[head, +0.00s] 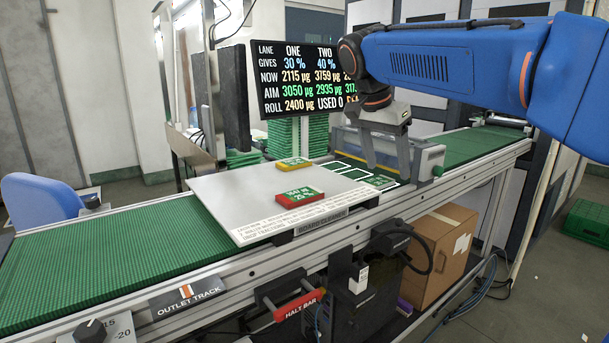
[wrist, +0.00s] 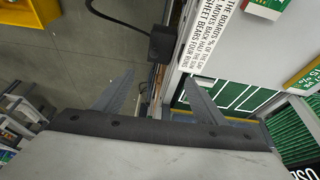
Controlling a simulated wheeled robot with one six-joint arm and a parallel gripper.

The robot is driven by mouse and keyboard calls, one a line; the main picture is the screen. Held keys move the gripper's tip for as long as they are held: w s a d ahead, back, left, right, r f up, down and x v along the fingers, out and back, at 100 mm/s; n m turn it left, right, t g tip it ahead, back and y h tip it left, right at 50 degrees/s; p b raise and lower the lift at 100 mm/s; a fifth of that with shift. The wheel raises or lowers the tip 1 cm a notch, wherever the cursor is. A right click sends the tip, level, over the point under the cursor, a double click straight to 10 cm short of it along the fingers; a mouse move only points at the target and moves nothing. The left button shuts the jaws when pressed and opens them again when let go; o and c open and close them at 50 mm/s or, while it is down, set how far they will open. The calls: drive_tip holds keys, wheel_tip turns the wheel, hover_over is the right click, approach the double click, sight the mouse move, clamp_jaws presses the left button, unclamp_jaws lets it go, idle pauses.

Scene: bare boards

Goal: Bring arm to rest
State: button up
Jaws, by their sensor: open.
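My gripper (head: 386,170) hangs at the end of my blue arm on the right of the head view. Its two fingers point down and stand apart with nothing between them. They are near the board outlines (head: 350,172) at the right end of the white plate (head: 235,190); the exact height above them is hard to tell. In the wrist view the spread fingers of my gripper (wrist: 160,82) show over the conveyor's edge, with grey floor to the left and the printed plate to the right.
A red-edged tag (head: 299,195) and a yellow-edged tag (head: 293,163) lie on the plate. The green conveyor (head: 110,250) runs left and right. A screen (head: 300,80) stands behind. A cardboard box (head: 440,250) sits below.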

drive_tip(key=s+d+f+n+y, duration=0.1)
drive_tip(key=s+d+f+n, duration=0.3)
drive_tip(key=s, duration=0.4)
drive_tip(key=s+d+f+n+y, duration=0.1)
drive_tip(key=s+d+f, duration=0.3)
drive_tip(key=s+f, duration=0.25)
drive_tip(key=s+d+f+n+t+y, duration=0.1)
drive_tip(key=s+f+n, duration=0.4)
drive_tip(key=s+f, duration=1)
drive_tip(key=shift+d+f+t, duration=0.4)
drive_tip(key=shift+d+t, duration=0.05)
drive_tip(key=shift+t, duration=0.05)
